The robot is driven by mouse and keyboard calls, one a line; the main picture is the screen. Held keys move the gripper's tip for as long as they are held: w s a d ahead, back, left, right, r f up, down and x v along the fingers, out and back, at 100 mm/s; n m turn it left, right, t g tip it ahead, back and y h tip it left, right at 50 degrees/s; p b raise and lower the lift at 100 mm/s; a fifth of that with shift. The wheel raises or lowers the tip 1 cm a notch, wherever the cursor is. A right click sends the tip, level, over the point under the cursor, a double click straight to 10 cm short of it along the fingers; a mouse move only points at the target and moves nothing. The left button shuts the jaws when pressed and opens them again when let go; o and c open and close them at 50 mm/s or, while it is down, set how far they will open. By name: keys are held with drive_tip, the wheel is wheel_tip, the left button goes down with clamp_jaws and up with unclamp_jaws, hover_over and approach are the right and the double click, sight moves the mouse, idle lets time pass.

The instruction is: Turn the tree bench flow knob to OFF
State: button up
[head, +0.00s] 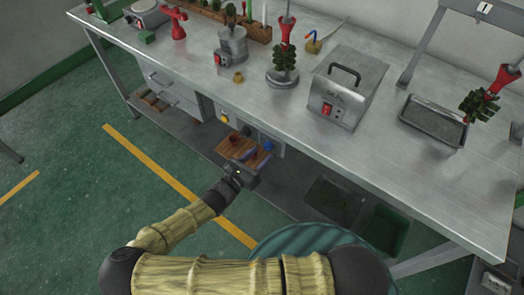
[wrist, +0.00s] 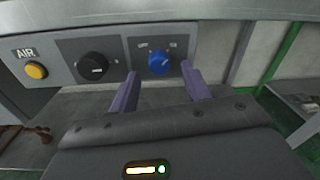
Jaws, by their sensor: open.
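A grey panel under the front edge of the bench carries a yellow button marked AIR (wrist: 36,70), a black knob (wrist: 93,66) and a blue knob (wrist: 160,63). The labels over the knobs are too small to read, so I cannot tell which is the flow knob. My gripper (wrist: 160,72) is open and empty, its two purple fingers on either side of the blue knob in the wrist view. I cannot tell whether they touch it. In the head view the blue knob (head: 268,145) is just beyond my gripper (head: 257,160).
The steel bench (head: 210,60) overhangs the panel. A lower shelf (head: 290,190) holds a wooden item (head: 233,147) and a dark tray (head: 335,198); a green bin (head: 384,230) stands to the right. A drawer unit (head: 172,93) is at the left.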

drive_tip(key=shift+x, duration=1.15)
drive_tip(key=shift+c, duration=0.2)
drive_tip(key=c, duration=1)
drive_tip(key=shift+o, duration=0.2)
